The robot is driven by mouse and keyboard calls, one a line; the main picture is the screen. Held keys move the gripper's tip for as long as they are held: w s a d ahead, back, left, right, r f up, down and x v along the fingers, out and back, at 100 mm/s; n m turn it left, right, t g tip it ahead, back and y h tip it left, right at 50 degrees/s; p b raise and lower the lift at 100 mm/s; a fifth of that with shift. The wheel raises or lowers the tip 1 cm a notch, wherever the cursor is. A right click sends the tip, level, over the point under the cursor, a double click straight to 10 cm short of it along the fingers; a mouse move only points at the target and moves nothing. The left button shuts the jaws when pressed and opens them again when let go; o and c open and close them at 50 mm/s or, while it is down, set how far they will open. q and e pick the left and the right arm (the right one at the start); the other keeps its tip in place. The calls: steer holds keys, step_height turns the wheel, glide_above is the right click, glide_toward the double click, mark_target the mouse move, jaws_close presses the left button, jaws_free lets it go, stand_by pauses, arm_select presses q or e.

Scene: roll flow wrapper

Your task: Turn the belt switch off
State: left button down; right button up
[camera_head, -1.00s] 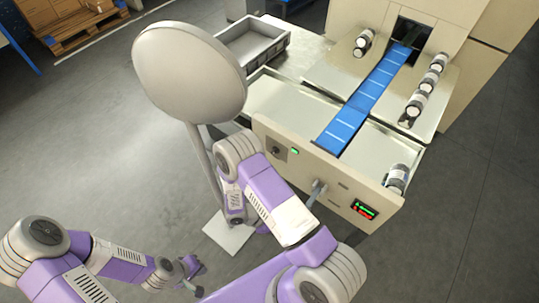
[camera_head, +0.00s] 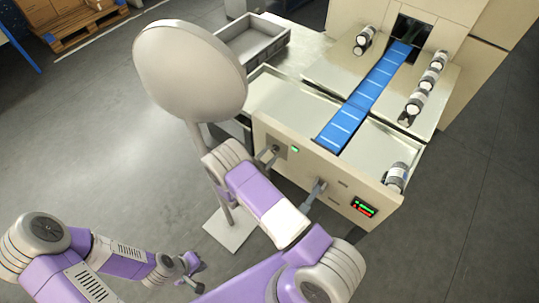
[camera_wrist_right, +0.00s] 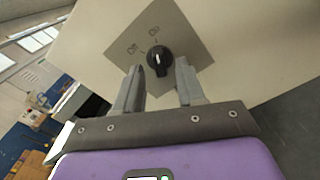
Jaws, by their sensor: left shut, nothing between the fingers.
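The belt switch (camera_wrist_right: 158,61) is a black rotary knob on a grey square plate in the right wrist view. My left gripper (camera_head: 193,279) is shut and empty, low over the floor, far from the panel.
A green lamp (camera_head: 295,149) is lit beside the switch. A grey lever (camera_head: 316,189) and a red-green display (camera_head: 364,208) are farther right on the panel. The blue belt (camera_head: 365,97) runs into the machine. A round grey disc on a pole (camera_head: 190,70) stands left of the panel.

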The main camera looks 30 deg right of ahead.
steer(key=shift+w+d, duration=0.15)
steer(key=shift+d, duration=0.2)
jaws_close()
steer(key=shift+n, duration=0.3)
steer(key=n, duration=0.5)
steer(key=shift+b, duration=0.35)
steer(key=n, duration=0.6)
steer(key=shift+s, duration=0.2)
steer(key=shift+n, duration=0.3)
